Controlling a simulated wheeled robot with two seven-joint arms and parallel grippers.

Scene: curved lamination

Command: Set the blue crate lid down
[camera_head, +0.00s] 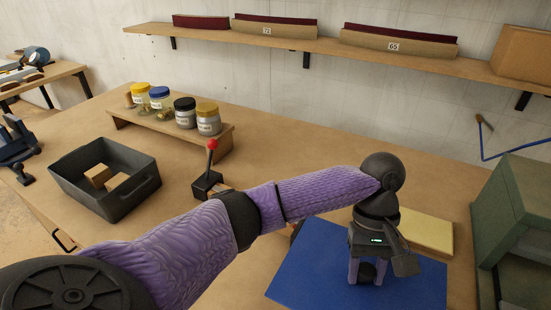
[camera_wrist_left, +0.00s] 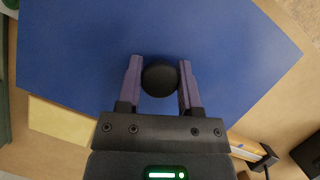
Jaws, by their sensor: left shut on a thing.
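The blue crate lid (camera_head: 318,272) is a flat blue panel with a round black knob (camera_wrist_left: 160,76) near its middle. It lies at the lower right of the head view and fills most of the left wrist view (camera_wrist_left: 80,50). My left gripper (camera_head: 367,275) points down over the lid, and its purple fingers are shut on the knob, one on each side. The lid looks about level. I cannot tell whether its underside touches anything. No crate shows under it. My right gripper is not in view.
A yellow board (camera_head: 427,234) lies partly behind the lid. A green cabinet (camera_head: 520,205) stands close on the right. A black bin (camera_head: 145,195) with wooden blocks, a red-knobbed lever (camera_head: 211,144) and a jar rack (camera_head: 222,142) stand left. The bench behind my arm is fairly clear.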

